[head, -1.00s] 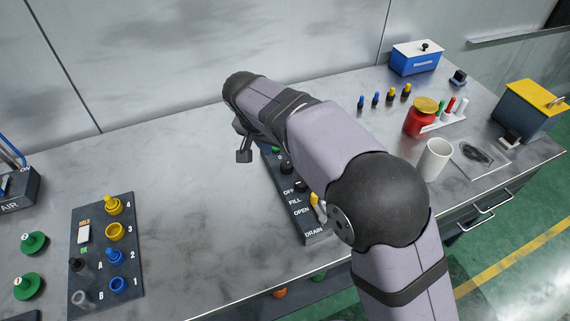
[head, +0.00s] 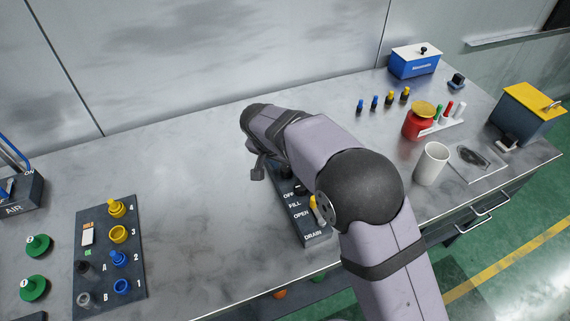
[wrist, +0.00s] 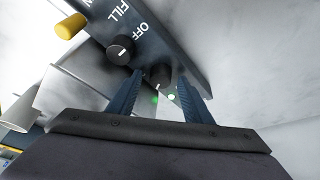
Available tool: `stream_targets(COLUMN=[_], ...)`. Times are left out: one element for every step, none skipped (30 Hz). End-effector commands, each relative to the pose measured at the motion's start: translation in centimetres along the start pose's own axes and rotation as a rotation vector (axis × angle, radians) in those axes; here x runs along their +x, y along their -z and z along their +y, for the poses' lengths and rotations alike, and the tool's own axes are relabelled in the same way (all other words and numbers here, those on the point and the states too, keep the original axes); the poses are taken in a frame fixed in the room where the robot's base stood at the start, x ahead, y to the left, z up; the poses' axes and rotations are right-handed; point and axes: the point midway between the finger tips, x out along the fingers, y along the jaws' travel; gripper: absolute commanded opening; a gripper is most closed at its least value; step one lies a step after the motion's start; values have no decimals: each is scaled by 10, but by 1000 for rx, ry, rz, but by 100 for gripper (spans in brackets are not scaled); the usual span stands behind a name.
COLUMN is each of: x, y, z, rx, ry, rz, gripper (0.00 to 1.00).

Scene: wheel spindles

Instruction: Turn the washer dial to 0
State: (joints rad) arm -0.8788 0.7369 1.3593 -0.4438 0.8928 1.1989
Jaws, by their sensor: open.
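A dark control panel (head: 316,238) lies on the bench, lettered OFF, FILL, OPEN and DRAIN, partly hidden behind my arm. In the wrist view it shows two black knobs: one (wrist: 120,51) near OFF with a white pointer line, and another (wrist: 160,75) farther along. No label naming the washer dial and no 0 mark is readable. My gripper (wrist: 161,98) is open, with its two dark blue fingers apart. The farther knob appears between the fingertips; contact cannot be told. In the head view my gripper (head: 257,172) is above the panel's far end.
A yellow handle (wrist: 70,26) stands out from the panel beside FILL. Another panel (head: 105,285) with yellow and blue fittings lies at left. A white mug (head: 431,164) and red jar (head: 418,125) stand at right. The bench between the panels is clear.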

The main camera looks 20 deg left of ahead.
Motion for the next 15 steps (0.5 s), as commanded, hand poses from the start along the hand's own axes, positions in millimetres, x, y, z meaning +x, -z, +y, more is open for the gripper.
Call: stream_targets(x=[0, 0, 0, 0, 0, 0, 0, 0, 0, 0, 0, 0, 0, 0, 0], y=[0, 0, 0, 0, 0, 0, 0, 0, 0, 0, 0, 0, 0, 0, 0], z=[0, 0, 0, 0, 0, 0, 0, 0, 0, 0, 0, 0, 0, 0, 0], rx=[0, 0, 0, 0, 0, 0, 0, -1, -1, -1, -1, -1, -2, -3, -7], ry=[0, 0, 0, 0, 0, 0, 0, 0, 0, 0, 0, 0, 0, 0, 1], rz=[0, 0, 0, 0, 0, 0, 0, 0, 0, 0, 0, 0, 0, 0, 0], gripper=[46, 46, 46, 41, 34, 24, 17, 10, 4, 5, 5, 5, 5, 5, 5])
